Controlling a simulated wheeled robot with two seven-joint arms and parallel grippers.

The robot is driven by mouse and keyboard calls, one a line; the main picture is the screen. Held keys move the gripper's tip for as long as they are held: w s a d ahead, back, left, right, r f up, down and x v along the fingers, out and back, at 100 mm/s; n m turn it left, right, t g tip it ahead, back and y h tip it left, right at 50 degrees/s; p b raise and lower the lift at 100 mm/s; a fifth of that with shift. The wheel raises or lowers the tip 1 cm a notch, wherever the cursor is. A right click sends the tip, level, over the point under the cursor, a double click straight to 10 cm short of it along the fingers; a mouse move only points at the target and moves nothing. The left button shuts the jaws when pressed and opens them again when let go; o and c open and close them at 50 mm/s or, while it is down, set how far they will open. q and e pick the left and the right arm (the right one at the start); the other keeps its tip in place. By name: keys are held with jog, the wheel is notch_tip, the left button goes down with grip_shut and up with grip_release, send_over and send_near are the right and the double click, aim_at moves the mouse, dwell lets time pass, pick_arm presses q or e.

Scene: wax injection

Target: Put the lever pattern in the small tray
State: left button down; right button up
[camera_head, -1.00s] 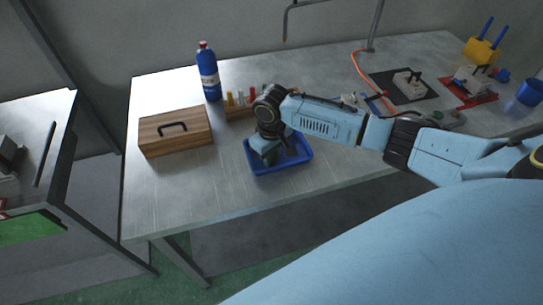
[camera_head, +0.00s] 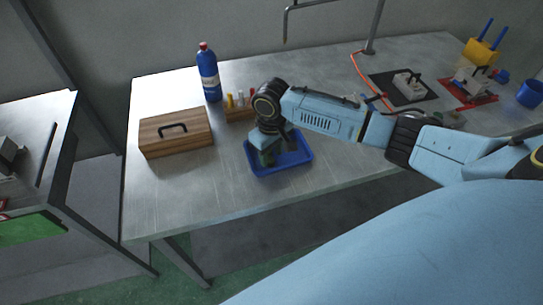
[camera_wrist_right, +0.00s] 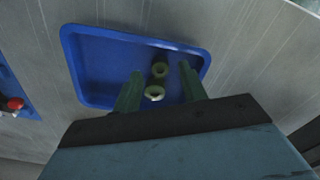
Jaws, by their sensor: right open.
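The small tray is blue and shallow (camera_head: 303,166) and sits on the metal table. It also shows in the right wrist view (camera_wrist_right: 85,75). The lever pattern (camera_wrist_right: 159,72) is a small pale green piece with two ring-shaped ends. In the right wrist view it appears inside the tray, between my fingers, with a gap on each side. My right gripper (camera_head: 266,162) points down over the left part of the tray. Its two green fingers stand apart in the right wrist view (camera_wrist_right: 160,88). In the head view the gripper hides the pattern. My left gripper is not in view.
A wooden box with a black handle (camera_head: 176,134) stands left of the tray. A blue bottle (camera_head: 208,75) and a wooden rack (camera_head: 238,114) with coloured sticks stand behind. A black mat with a metal block (camera_head: 408,84) lies at right. The table's front is clear.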

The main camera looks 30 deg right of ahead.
aim_at(271, 161)
notch_tip(271, 161, up, 10)
jog(key=p, duration=0.1)
jog(key=shift+f, duration=0.1)
